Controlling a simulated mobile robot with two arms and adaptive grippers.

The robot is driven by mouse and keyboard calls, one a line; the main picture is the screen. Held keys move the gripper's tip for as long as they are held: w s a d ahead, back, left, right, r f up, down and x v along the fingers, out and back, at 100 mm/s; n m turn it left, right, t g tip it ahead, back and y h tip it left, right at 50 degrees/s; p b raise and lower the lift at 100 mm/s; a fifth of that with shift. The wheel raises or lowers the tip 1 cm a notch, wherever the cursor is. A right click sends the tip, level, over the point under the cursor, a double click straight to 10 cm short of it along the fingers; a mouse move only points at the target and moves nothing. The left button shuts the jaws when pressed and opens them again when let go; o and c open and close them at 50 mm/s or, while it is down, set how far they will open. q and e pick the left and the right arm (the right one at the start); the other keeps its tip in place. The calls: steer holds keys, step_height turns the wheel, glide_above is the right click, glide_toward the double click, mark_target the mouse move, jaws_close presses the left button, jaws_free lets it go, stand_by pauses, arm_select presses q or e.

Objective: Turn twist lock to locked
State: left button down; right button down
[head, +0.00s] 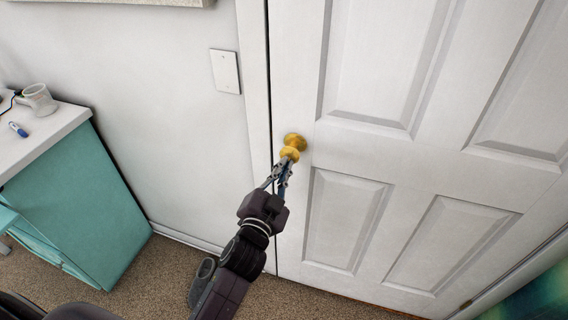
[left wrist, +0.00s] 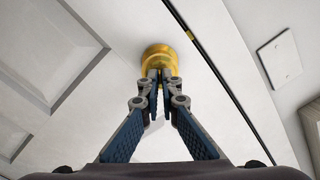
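A brass door knob (head: 294,141) sits near the left edge of the white door (head: 330,150). It also shows in the left wrist view (left wrist: 155,58). My left gripper (head: 285,167) points at the front of the knob. In the left wrist view its fingertips (left wrist: 160,76) are drawn close together at the middle of the knob face, with only a narrow gap between them. The fingertips hide the twist lock, so its angle cannot be read. They look closed around its place. My right gripper is out of view.
The door is closed against its frame (head: 253,60). A white switch plate (head: 225,71) is on the wall left of it. A teal cabinet (head: 80,200) with a white top holding a mug (head: 40,100) stands at the left. Carpet (head: 165,272) lies below.

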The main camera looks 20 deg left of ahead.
arm_select(q)
steer(key=m+p, duration=0.1)
steer(key=m, duration=0.9)
steer(key=shift+p, duration=0.4)
steer(key=shift+m, duration=0.4)
steer(key=c, duration=2.2)
jaws_free()
steer(key=shift+s, duration=0.1)
steer(key=s, duration=1.1)
steer(key=shift+s, duration=0.4)
